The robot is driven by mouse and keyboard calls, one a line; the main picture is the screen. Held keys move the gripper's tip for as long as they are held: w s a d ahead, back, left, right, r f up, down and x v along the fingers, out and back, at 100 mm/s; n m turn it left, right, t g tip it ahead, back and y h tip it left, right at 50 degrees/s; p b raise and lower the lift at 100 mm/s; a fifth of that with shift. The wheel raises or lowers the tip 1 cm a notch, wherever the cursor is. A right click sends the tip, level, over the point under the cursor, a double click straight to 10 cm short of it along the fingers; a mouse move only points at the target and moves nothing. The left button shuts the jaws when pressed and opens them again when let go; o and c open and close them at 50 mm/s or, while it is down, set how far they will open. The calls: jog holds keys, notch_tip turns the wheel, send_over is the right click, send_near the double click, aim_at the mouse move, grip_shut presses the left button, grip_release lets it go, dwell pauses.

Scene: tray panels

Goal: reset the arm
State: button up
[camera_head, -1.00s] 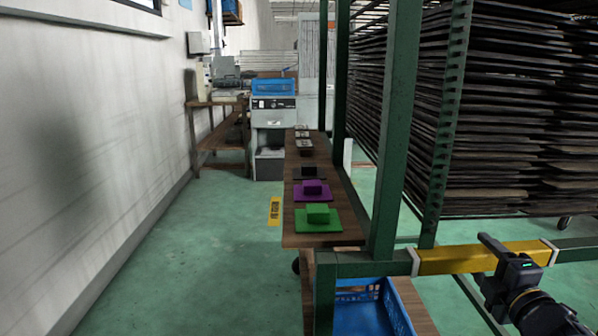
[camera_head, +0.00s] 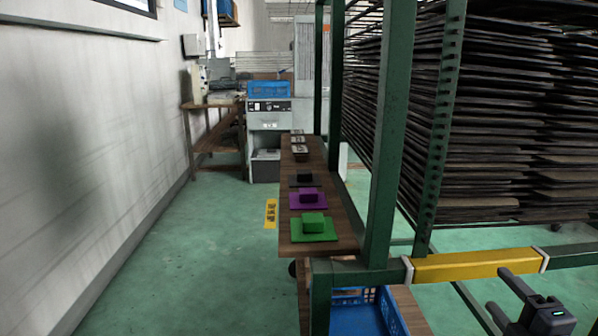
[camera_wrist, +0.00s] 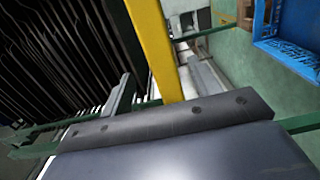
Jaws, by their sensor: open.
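My gripper (camera_head: 498,289) shows at the lower right of the head view, beside the yellow bar of the green rack frame. Its two fingers stand apart with nothing between them. In the wrist view the dark gripper body fills the bottom, and the fingers rise from it on either side of the yellow bar (camera_wrist: 152,45) seen beyond. I cannot tell the exact gap between gripper and bar. Most of my arm is out of the head view.
A wooden bench (camera_head: 345,238) holds a green panel (camera_head: 328,237), a purple panel (camera_head: 320,207) and a black one (camera_head: 295,182). A blue crate (camera_head: 352,321) sits below. The rack (camera_head: 395,150) with stacked dark trays (camera_head: 520,110) stands right. The left floor is clear.

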aim_at(466, 255)
jog(key=w+b, duration=0.1)
jog(key=w, duration=0.7)
jog(key=w+b, duration=0.1)
jog(key=w, duration=0.3)
jog(key=shift+w+a+b, duration=0.15)
jog(key=shift+a+b, duration=0.1)
jog(key=shift+b, duration=0.1)
jog(key=shift+a, duration=0.1)
